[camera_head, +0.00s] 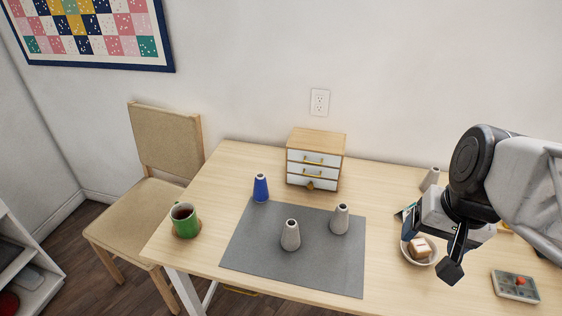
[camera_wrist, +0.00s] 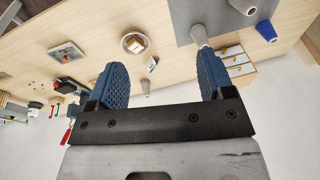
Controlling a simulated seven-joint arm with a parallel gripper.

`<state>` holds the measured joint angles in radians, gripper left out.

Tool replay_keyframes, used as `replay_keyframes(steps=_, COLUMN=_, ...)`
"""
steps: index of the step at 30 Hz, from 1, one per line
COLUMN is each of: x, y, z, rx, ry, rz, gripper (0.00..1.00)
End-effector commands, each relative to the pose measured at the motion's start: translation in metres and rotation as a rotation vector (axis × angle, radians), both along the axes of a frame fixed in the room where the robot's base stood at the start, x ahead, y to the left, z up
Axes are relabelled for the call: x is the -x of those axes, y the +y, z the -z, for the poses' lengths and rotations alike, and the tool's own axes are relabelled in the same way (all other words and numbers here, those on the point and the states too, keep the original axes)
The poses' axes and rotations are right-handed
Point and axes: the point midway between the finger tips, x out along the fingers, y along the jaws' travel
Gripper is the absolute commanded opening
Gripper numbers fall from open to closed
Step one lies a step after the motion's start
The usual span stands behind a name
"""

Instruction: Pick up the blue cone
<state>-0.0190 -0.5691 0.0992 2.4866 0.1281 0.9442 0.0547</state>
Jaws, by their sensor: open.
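The blue cone (camera_head: 261,188) stands upright at the back left corner of the grey mat (camera_head: 250,254), in front of and left of the small drawer cabinet. It also shows at the right of the wrist view (camera_wrist: 266,30). My gripper (camera_head: 455,262) is at the right side of the table in the head view, far from the blue cone. In the wrist view its two blue padded fingers (camera_wrist: 160,88) are spread wide with nothing held between them.
Two grey cones (camera_head: 290,236) (camera_head: 340,219) stand on the mat; another cone (camera_head: 430,179) stands at the back right. The drawer cabinet (camera_head: 313,160) is behind the mat. A green mug (camera_head: 186,220) is at left. A bowl (camera_head: 418,258) and a small tray (camera_head: 515,287) are at right.

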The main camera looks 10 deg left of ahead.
Motion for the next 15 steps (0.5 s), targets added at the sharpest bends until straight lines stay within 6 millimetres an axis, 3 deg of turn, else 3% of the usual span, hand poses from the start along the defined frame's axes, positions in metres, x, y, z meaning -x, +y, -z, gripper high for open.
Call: replay_keyframes(steps=15, x=-0.094, y=0.096, z=0.027, rx=-0.376, ry=0.218, rz=0.245, gripper=0.75)
